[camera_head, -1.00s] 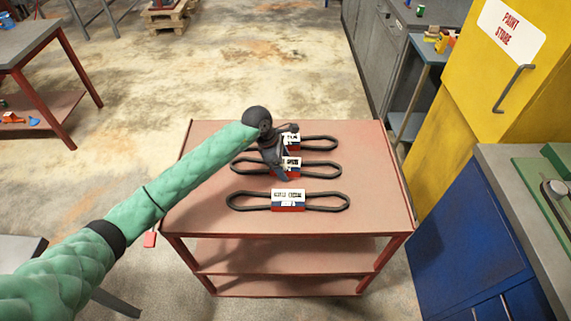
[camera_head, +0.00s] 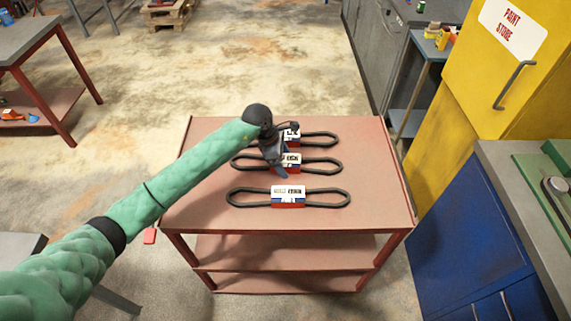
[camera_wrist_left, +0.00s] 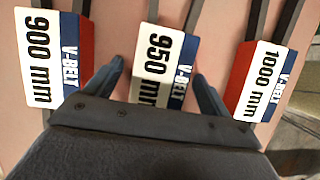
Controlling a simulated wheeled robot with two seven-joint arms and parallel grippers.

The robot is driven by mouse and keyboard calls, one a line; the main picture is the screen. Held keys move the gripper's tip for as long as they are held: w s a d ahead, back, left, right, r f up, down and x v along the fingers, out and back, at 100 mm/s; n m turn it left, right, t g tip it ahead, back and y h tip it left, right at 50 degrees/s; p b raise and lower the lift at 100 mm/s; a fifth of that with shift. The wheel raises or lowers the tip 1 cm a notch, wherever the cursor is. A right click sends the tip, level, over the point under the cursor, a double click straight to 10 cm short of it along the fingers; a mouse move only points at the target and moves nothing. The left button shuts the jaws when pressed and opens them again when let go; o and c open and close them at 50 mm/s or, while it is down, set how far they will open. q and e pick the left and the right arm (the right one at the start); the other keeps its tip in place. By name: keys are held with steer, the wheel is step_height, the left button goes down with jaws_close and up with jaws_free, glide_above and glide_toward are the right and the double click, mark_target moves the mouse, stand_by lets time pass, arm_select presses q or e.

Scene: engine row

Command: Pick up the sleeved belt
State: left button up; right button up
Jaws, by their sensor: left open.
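Three black belts in printed card sleeves lie in a row on the red cart. In the head view they are the near belt (camera_head: 288,197), the middle belt (camera_head: 322,164) and the far belt (camera_head: 320,139), partly hidden by my gripper. My left gripper (camera_head: 281,170) is over the middle belt, covering part of its sleeve. In the left wrist view the gripper (camera_wrist_left: 158,88) is open, its fingers either side of the 950 mm sleeve (camera_wrist_left: 162,55). Whether they touch it I cannot tell. The 900 mm sleeve (camera_wrist_left: 48,60) is at left, the 1000 mm sleeve (camera_wrist_left: 262,80) at right. My right gripper is not in view.
The red cart top (camera_head: 375,210) is bare around the belts. A yellow paint store cabinet (camera_head: 480,100) and a blue cabinet (camera_head: 465,245) stand at right. Another red-framed table (camera_head: 45,45) stands at upper left. Open floor lies behind the cart.

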arm_select(q)
steer(key=c, duration=1.2)
